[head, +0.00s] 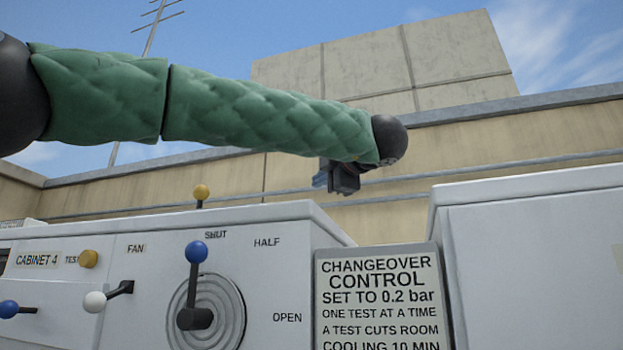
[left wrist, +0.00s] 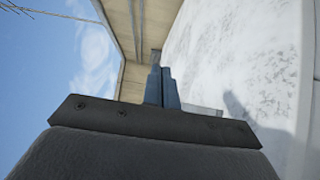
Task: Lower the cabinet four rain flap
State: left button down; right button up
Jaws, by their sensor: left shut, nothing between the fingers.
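Cabinet four (head: 140,240) is a white-grey box at the lower left of the head view, with a "CABINET 4" label (head: 36,260). On its front are a blue-knobbed lever (head: 196,252) pointing up at SHUT, with HALF and OPEN marks, and a white-knobbed lever (head: 95,301) under FAN. A yellow knob (head: 201,192) stands up at its top edge. I cannot pick out the rain flap for certain. My left gripper (head: 321,180) is shut and empty, above and beyond the cabinet's right end. Its blue fingers (left wrist: 162,88) lie together in the left wrist view. My right gripper is out of view.
A "CHANGEOVER CONTROL" sign (head: 380,297) stands between cabinet four and another white cabinet (head: 535,260) at right. A yellow knob (head: 89,259) by TEST and a blue-knobbed lever (head: 10,309) are at left. A beige parapet wall (head: 440,155) runs behind. Open air lies above the cabinets.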

pick_arm(q)
jog(key=s+d+r, duration=0.1)
jog(key=s+d, duration=0.1)
jog(key=d, duration=0.3)
jog(key=shift+s+d+r+p, duration=0.15)
jog(key=shift+d+p, duration=0.05)
jog(key=shift+p, duration=0.2)
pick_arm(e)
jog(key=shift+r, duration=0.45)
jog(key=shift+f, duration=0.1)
